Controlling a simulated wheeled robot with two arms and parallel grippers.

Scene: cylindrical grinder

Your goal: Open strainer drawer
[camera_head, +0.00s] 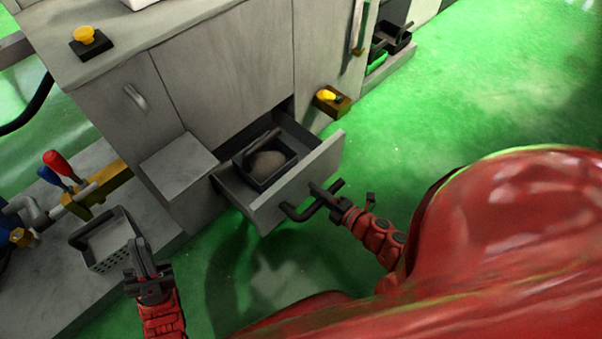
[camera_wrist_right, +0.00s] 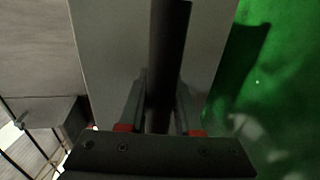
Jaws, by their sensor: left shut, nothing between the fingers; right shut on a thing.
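The strainer drawer (camera_head: 290,187) is a grey drawer low in the machine cabinet, and it stands pulled out. A dark strainer box (camera_head: 264,163) with a bar handle and a pale heap in it sits inside. My right gripper (camera_head: 322,196) is shut on the dark drawer handle (camera_head: 296,212) at the drawer front. The right wrist view shows the handle bar (camera_wrist_right: 168,60) between the fingers (camera_wrist_right: 160,110), with the grey drawer front behind. My left gripper (camera_head: 146,272) is shut and empty at the lower left, close to a basket.
A grey perforated basket (camera_head: 105,243) with a dark handle stands on a ledge at left. Red and blue levers (camera_head: 56,162) and pipes are further left. A yellow knob on a box (camera_head: 331,98) juts from the cabinet right of the drawer. Green floor at right is clear.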

